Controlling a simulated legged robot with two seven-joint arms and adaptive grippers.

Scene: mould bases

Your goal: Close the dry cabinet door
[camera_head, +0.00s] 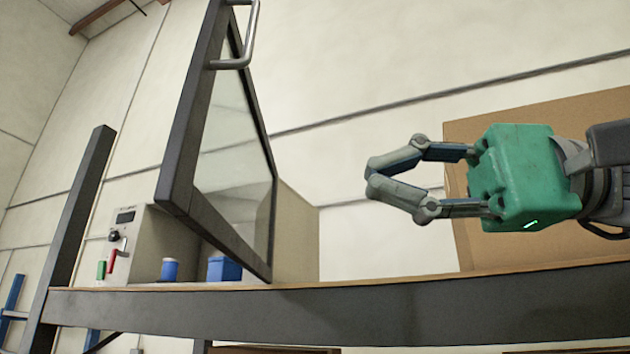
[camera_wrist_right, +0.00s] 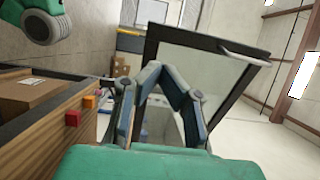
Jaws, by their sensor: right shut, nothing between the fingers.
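The dry cabinet (camera_head: 298,232) stands on a shelf, a pale box with a control panel (camera_head: 124,230) on its left side. Its door (camera_head: 232,150) has a dark frame and a glass pane and stands wide open. A metal handle (camera_head: 247,40) sits on the door's free edge, high in the head view. In the right wrist view the door (camera_wrist_right: 205,70) and its handle (camera_wrist_right: 243,52) show beyond the fingers. My right gripper (camera_head: 372,178) is shut and empty, to the right of the door and apart from it. It also shows in the right wrist view (camera_wrist_right: 172,72). My left gripper is not in view.
The shelf edge (camera_head: 400,310) runs across the bottom, with a dark post (camera_head: 75,225) at left. A cardboard box (camera_head: 590,105) is behind my right gripper.

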